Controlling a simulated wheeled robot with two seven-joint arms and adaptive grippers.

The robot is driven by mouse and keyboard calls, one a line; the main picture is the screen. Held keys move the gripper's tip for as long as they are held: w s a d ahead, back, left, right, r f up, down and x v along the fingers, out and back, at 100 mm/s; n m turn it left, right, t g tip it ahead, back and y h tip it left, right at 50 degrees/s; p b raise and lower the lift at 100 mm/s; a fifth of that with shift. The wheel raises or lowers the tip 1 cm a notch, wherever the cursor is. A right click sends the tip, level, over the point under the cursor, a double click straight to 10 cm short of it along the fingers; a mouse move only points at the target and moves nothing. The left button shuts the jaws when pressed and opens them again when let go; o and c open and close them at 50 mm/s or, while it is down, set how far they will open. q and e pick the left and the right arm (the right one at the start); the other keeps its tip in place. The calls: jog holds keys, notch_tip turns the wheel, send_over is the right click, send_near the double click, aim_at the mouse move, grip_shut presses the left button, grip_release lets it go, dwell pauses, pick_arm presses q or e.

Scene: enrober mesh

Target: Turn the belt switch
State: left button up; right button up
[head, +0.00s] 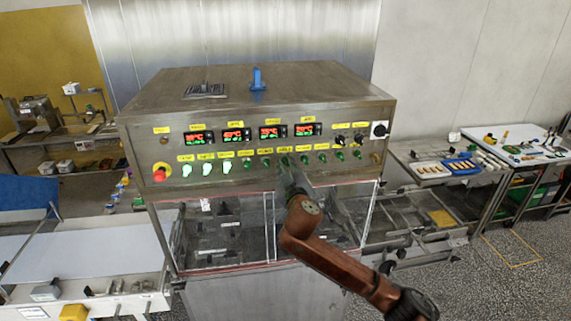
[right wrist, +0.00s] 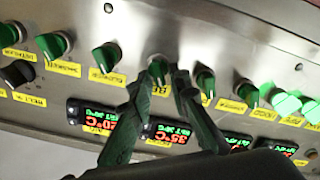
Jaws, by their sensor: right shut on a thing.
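The steel control panel (head: 225,155) carries a row of green rotary switches. My right gripper (head: 286,170) reaches its middle part from below. In the right wrist view, where the panel appears upside down, my right gripper (right wrist: 164,76) is shut on one green switch (right wrist: 157,66), with a finger on each side of the knob. I cannot surely read which label belongs to this switch, as the fingers cover the area beside it. Another green switch (right wrist: 205,82) sits close to the finger on the right. My left gripper is not in view.
Neighbouring green switches (right wrist: 106,56) stand close on both sides. Lit temperature displays (head: 270,132) are above the row. Clear guards (head: 225,235) hang below.

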jog(key=shift+f, duration=0.1)
grip_shut()
jog(key=m+b, duration=0.2)
jog(key=shift+f+m+b, duration=0.15)
jog(key=shift+m+b, duration=0.2)
jog(key=shift+m, duration=0.05)
jog(key=m+b, duration=0.1)
jog(key=m, duration=0.1)
jog(key=shift+d+m, duration=0.15)
jog(key=shift+m, duration=0.25)
jog(key=m, duration=0.2)
jog(key=shift+m+b, duration=0.3)
jog(key=shift+b, duration=0.1)
jog(key=shift+d+m, duration=0.15)
jog(key=shift+m, duration=0.75)
jog(key=shift+d+m, duration=0.15)
jog(key=shift+m, duration=0.75)
jog(key=shift+r, duration=0.2)
jog(key=o, duration=0.7)
grip_release()
